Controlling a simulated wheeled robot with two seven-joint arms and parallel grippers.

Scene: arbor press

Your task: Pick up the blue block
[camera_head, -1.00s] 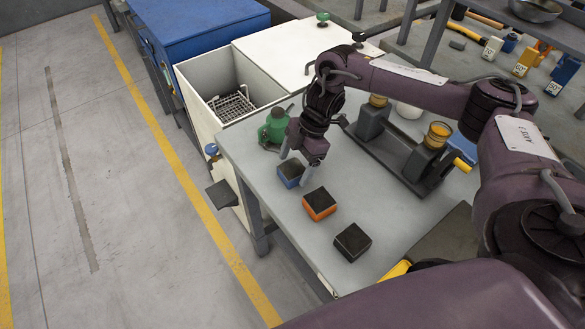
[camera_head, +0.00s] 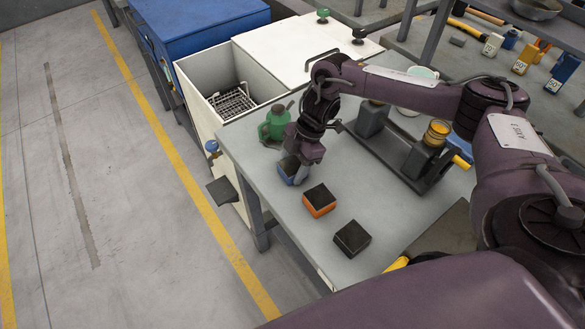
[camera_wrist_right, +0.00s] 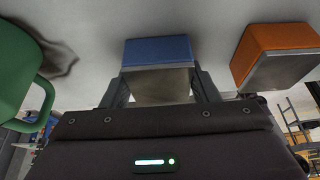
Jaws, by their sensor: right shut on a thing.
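The blue block (camera_head: 287,171) has a dark top and blue sides. It is on the grey table near its left edge, partly hidden by my right gripper (camera_head: 296,172). In the right wrist view the blue block (camera_wrist_right: 158,52) lies between the two fingers of my right gripper (camera_wrist_right: 160,88), which are shut on its sides. Whether the block is clear of the table cannot be told. My left gripper is not in view.
An orange block (camera_head: 319,201) and a black block (camera_head: 352,239) stand on the grey table (camera_head: 300,240) in front of the blue one. A green can (camera_head: 274,124) stands close behind. A dark fixture (camera_head: 405,150) is to the right.

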